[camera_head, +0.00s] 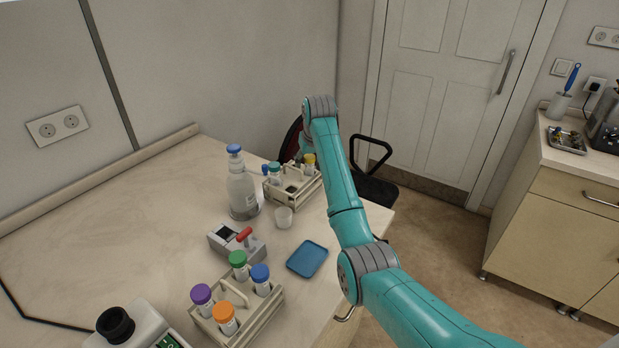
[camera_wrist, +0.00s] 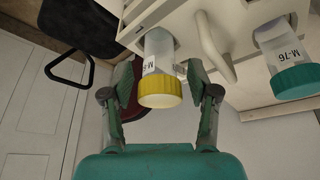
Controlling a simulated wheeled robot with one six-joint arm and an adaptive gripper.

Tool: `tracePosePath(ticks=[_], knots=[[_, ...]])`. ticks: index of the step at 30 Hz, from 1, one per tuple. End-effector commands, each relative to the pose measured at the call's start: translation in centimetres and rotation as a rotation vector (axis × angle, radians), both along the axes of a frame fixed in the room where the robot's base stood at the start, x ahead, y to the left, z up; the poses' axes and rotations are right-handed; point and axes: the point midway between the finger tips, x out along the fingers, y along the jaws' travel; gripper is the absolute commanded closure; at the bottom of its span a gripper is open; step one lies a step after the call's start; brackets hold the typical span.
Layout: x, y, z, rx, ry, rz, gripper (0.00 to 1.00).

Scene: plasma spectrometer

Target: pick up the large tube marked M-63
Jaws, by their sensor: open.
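A large tube with a yellow cap (camera_wrist: 160,92) stands in a beige rack (camera_wrist: 183,18), its label starting with "M-"; the rest of the label is not readable. In the head view the same yellow-capped tube (camera_head: 309,162) is in the far rack (camera_head: 305,187). My gripper (camera_wrist: 161,84) is open, with one finger on each side of the yellow-capped tube and visible gaps between. A teal-capped tube (camera_wrist: 292,65) marked M-76 is in the same rack, and it also shows in the head view (camera_head: 274,176). My gripper's fingers are not clear in the head view.
A blue-capped bottle (camera_head: 242,190) and a small white cup (camera_head: 284,217) stand near the far rack. A near rack (camera_head: 262,312) holds several capped tubes. A blue tray (camera_head: 307,259) and a grey device with a red handle (camera_head: 236,243) lie between. A dark chair (camera_head: 372,180) is behind.

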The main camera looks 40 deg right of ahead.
Motion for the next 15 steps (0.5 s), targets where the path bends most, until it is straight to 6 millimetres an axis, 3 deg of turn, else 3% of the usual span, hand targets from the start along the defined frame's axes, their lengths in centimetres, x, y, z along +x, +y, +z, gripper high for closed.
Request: tracePosePath(ticks=[9, 15], knots=[[0.20, -0.06, -0.43, 0.000, -0.001, 0.000, 0.43], [0.20, -0.06, -0.42, 0.000, -0.001, 0.000, 0.93]])
